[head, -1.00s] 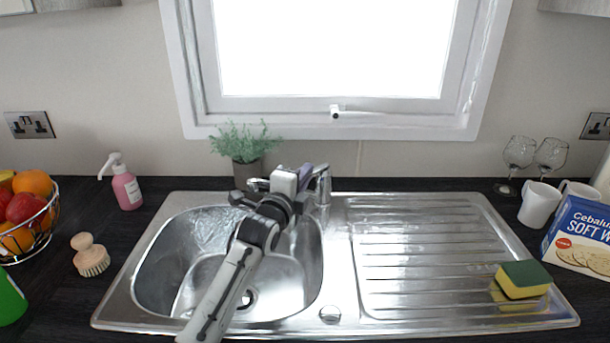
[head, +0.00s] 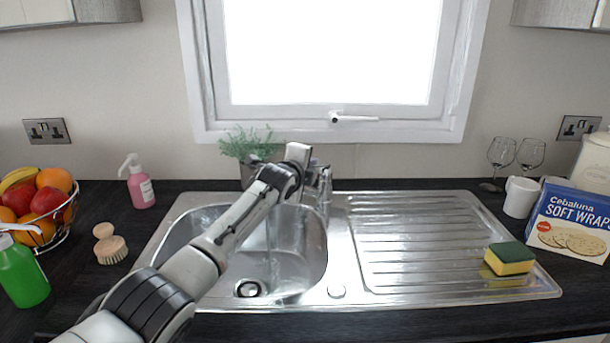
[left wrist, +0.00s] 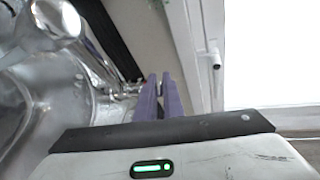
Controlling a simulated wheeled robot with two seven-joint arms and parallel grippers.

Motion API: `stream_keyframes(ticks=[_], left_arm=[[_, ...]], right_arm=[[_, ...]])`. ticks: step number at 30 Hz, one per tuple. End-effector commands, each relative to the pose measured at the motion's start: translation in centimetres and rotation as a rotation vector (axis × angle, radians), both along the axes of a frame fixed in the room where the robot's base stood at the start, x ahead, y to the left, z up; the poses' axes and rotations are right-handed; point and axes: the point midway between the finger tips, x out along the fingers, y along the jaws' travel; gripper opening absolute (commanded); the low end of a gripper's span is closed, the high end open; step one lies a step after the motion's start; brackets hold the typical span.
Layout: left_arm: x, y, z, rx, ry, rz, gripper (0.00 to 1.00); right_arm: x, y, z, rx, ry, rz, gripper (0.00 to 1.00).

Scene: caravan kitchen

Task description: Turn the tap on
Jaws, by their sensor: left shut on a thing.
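The chrome tap (head: 324,186) stands at the back of the steel sink (head: 345,265), right of the basin; my arm partly covers it. In the left wrist view its shiny spout (left wrist: 62,20) is at the upper left. My left gripper (head: 314,163) is at the top of the tap. In the left wrist view its purple fingers (left wrist: 158,85) are nearly together, shut on the tap's handle (left wrist: 132,87), of which little shows. A faint pale streak shows in the basin under the arm; I cannot tell surely whether it is water. My right gripper is not in view.
A potted plant (head: 248,145) stands just behind the gripper, below the window. A green-and-yellow sponge (head: 510,259) lies on the drainer. A pink soap bottle (head: 140,188), brush (head: 111,250), fruit basket (head: 66,218) and green bottle (head: 22,275) are left. Mugs, glasses and a box (head: 572,222) are right.

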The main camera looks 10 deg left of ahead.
Motion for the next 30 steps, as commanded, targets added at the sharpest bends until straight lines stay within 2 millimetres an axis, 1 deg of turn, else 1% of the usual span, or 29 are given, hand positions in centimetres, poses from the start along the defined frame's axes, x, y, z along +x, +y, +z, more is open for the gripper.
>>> stream_keyframes(ticks=[1, 4, 15, 16, 18, 19, 30], left_arm=[[0.04, -0.68, 0.74, 0.009, 0.014, -0.009, 0.00], [0.09, -0.70, 0.92, 0.026, 0.044, -0.007, 0.00], [0.12, -0.67, 0.80, 0.032, 0.054, -0.007, 0.00], [0.12, -0.66, 0.81, 0.032, 0.054, -0.007, 0.11], [0.13, -0.59, 0.79, 0.033, 0.055, -0.006, 0.23], [0.14, -0.55, 0.77, 0.033, 0.055, -0.005, 0.27], [0.06, -0.18, 0.70, 0.035, 0.057, -0.001, 0.27]], right_arm=[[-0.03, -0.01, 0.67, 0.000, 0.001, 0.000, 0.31], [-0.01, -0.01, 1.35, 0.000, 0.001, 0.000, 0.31], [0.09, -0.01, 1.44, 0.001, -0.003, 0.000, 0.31], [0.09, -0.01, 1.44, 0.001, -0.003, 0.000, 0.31], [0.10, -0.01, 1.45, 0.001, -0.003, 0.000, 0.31], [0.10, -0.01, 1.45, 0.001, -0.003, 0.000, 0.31], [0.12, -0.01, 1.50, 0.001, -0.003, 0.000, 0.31]])
